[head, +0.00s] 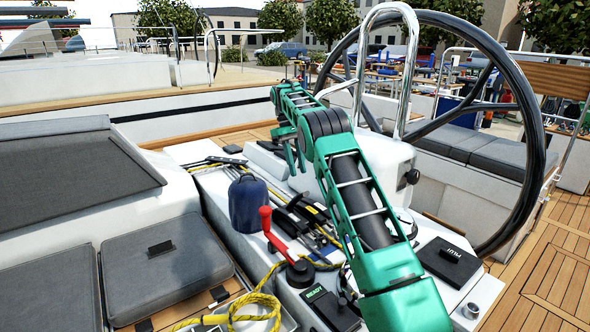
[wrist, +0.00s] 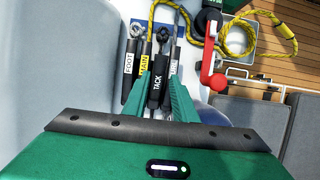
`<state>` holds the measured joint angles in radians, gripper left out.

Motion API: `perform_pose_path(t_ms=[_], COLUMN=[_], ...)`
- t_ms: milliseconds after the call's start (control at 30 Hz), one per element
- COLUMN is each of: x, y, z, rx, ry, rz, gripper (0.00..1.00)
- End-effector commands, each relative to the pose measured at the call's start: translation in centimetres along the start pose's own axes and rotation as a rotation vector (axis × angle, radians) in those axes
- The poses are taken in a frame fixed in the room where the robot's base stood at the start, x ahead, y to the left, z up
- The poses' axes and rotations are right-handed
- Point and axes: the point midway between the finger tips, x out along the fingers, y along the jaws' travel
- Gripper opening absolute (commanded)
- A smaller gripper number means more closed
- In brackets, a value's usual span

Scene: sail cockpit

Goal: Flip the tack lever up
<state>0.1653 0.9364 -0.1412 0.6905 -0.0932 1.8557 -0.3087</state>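The tack lever (wrist: 156,88) is a black handle with a white TACK label, in a row with the other clutch levers. In the wrist view it lies between the two green fingers of my gripper (wrist: 159,92). The fingers stand apart, one on each side of it; I cannot tell whether they touch it. In the head view my gripper (head: 291,155) points down over the far part of the console. Black lever handles (head: 291,221) show there nearer the camera, but their labels are too small to read.
FOOT (wrist: 129,70) and MAIN (wrist: 144,75) levers stand close on the left, another lever (wrist: 174,66) close on the right. A red winch handle (head: 267,232), blue covered winch (head: 248,204), yellow rope (head: 250,306) and steering wheel (head: 531,120) surround the console.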

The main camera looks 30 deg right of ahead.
Motion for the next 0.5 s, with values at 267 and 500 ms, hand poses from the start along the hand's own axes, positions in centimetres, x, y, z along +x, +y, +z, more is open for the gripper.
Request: perform_pose_path(t_ms=[267, 500], x=[0.3, 3.8], y=[0.5, 5.5], z=[0.0, 0.2], rx=[0.022, 0.325], ry=[0.009, 0.138], rz=[-0.003, -0.067], gripper=[0.0, 0.0])
